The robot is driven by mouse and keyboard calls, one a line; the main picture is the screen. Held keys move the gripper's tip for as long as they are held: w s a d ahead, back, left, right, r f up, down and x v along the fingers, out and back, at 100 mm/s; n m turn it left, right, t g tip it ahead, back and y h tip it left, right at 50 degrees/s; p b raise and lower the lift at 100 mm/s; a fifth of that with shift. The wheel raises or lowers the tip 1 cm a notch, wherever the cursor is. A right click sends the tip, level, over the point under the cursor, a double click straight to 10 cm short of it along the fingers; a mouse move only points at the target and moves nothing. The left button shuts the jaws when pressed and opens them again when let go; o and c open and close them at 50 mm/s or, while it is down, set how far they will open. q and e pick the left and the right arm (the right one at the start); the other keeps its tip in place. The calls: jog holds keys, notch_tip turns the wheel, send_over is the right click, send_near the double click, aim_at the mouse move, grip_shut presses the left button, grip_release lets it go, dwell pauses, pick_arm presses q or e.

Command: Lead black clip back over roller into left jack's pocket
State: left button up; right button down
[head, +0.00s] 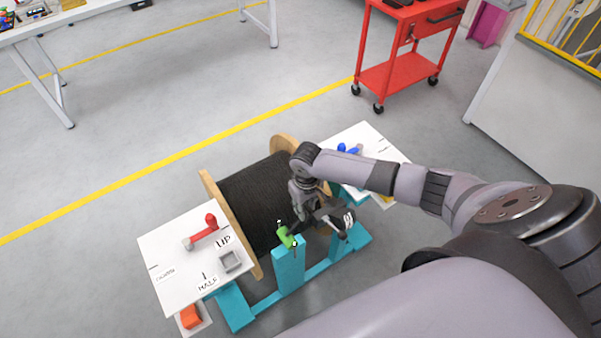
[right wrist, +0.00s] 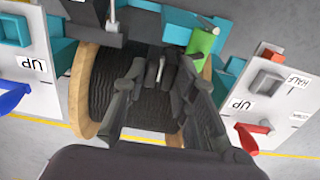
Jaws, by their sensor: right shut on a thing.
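The reel of black cable (head: 255,195) lies between two jacks. The left jack (head: 165,246) has a white top with a red lever and a small grey square pocket (head: 230,261), which looks empty. The green roller (head: 286,238) sits on a teal post in front of the reel. My right gripper (head: 322,215) is just right of the roller, low in front of the reel. In the right wrist view it is shut on a small dark thing (right wrist: 161,72), apparently the black clip, mostly hidden between the fingers. My left gripper is not in view.
The right jack (head: 362,137) has a blue lever and is partly behind my right arm. The teal frame (head: 288,268) stands in front of the reel. An orange block (head: 190,316) is below the left jack's top. A red cart (head: 388,78) stands farther back.

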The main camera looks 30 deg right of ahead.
jog(key=shift+a+f, duration=0.1)
jog(key=shift+a, duration=0.65)
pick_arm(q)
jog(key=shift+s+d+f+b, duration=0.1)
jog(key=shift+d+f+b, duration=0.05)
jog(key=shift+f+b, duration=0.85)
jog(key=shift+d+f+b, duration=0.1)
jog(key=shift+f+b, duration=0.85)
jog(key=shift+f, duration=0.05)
pick_arm(e)
jog(key=a, duration=1.3)
jog(key=shift+s, duration=0.2)
